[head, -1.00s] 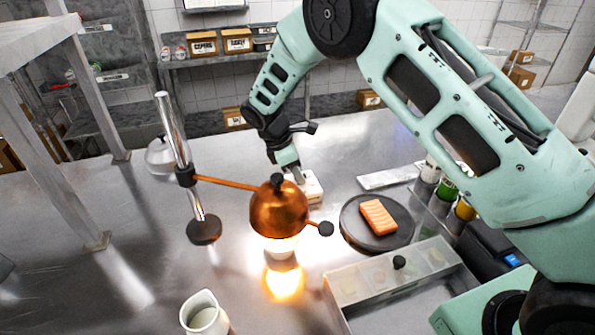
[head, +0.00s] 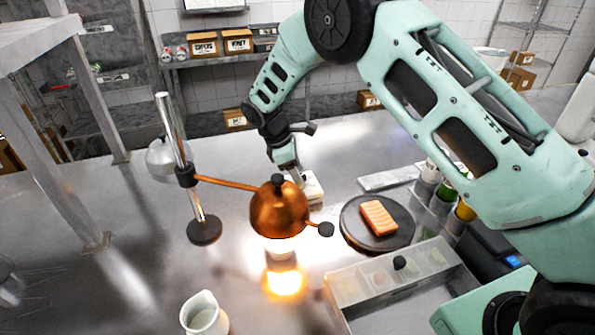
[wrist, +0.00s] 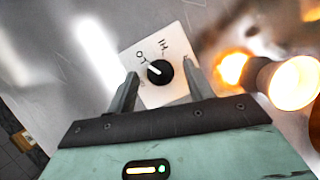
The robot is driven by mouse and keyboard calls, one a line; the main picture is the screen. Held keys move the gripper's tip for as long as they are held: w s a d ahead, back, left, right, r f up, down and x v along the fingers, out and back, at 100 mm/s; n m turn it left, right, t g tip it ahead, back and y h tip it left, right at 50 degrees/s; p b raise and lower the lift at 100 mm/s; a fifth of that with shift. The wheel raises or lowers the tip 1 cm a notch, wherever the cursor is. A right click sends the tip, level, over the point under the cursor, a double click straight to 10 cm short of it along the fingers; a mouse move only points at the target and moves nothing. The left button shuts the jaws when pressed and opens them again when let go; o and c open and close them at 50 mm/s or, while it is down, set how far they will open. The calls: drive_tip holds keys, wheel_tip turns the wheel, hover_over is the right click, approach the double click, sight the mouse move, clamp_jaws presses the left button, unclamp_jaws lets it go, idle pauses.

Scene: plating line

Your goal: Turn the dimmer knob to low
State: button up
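The dimmer is a white plate with a round black knob (wrist: 160,72), seen in the wrist view. The knob's white pointer line points up-left, roughly toward the letters LO; HI is printed at the upper right. My gripper (wrist: 160,68) is open, with one finger on each side of the knob and visible gaps between. In the head view, my gripper (head: 298,178) is over the white dimmer box (head: 315,188), behind the copper heat lamp. The knob is hidden there. The copper lamp (head: 279,210) is lit and throws a warm glow on the table.
A dark round board (head: 350,235) with a salmon piece (head: 378,217) lies to the right of the lamp. A lamp post (head: 178,150) stands left and a white jug (head: 204,316) in front. An ingredient tray (head: 345,285) and bottles (head: 445,190) are at the right. The left tabletop is mostly clear.

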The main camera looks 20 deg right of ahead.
drive_tip(key=b+v, duration=0.3)
drive_tip(key=v, duration=1.4)
drive_tip(key=shift+a, duration=0.15)
drive_tip(key=shift+r, duration=0.1)
drive_tip(key=s+d+f+m+t+y, duration=0.2)
drive_tip(key=s+d+f+m, duration=0.1)
drive_tip(key=s+d+m, duration=0.8)
drive_tip(key=s+d+f+m+t+y, duration=0.2)
drive_tip(key=s+d+m, duration=0.2)
drive_tip(key=s+d, duration=0.75)
drive_tip(key=s+a+r+n+g, duration=0.1)
drive_tip(key=s+a+n, duration=0.2)
drive_tip(key=s+a, duration=0.5)
drive_tip(key=s+a+n+g, duration=0.1)
drive_tip(key=s+a+n, duration=0.3)
drive_tip(key=s+a, duration=0.4)
drive_tip(key=a, duration=0.5)
drive_tip(key=shift+a+r+n+g+y, duration=0.3)
drive_tip(key=shift+a+r+g+y, duration=0.05)
drive_tip(key=shift+a+g+y, duration=0.05)
drive_tip(key=shift+s, duration=0.1)
